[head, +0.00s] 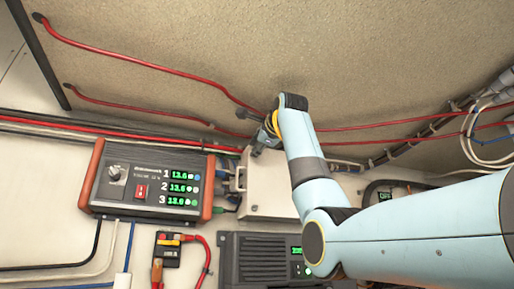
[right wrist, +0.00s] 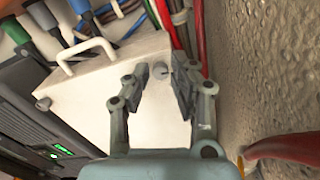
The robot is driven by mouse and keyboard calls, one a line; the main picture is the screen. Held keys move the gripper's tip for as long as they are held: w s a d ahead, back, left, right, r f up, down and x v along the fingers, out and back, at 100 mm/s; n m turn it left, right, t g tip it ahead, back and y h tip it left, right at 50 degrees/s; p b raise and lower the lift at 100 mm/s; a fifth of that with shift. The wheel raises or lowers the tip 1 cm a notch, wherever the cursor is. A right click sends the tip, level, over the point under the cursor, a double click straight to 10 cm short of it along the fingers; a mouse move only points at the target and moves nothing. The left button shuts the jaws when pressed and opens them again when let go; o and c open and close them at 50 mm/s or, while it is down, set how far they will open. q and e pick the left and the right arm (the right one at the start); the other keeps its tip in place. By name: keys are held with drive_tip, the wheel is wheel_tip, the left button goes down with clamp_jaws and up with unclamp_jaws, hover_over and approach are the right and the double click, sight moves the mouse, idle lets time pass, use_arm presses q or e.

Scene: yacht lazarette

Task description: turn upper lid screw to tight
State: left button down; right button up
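The cream box (head: 268,185) is partly hidden behind my right arm in the head view. In the right wrist view its lid (right wrist: 95,92) shows a bent handle (right wrist: 86,52) and two round grey screws. One screw (right wrist: 163,70) is near the box edge by the rough wall, apparently the upper one. The other screw (right wrist: 43,104) is at the opposite side of the lid. My right gripper (right wrist: 164,82) is open, with one finger on each side of the upper screw; I see gaps and cannot tell its depth. In the head view my right gripper (head: 262,138) is at the box's upper left corner. My left gripper is not in view.
A grey and orange display panel (head: 150,183) stands left of the box. A dark vented unit (head: 255,262) is below it. Red cables (head: 150,65) run along the rough wall, and several cables (right wrist: 120,15) leave the box's side.

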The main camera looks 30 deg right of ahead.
drive_tip(key=shift+o, duration=1.3)
drive_tip(key=shift+s, duration=0.1)
drive_tip(key=v, duration=1.1)
drive_tip(key=shift+s, duration=0.4)
drive_tip(key=shift+f, duration=0.15)
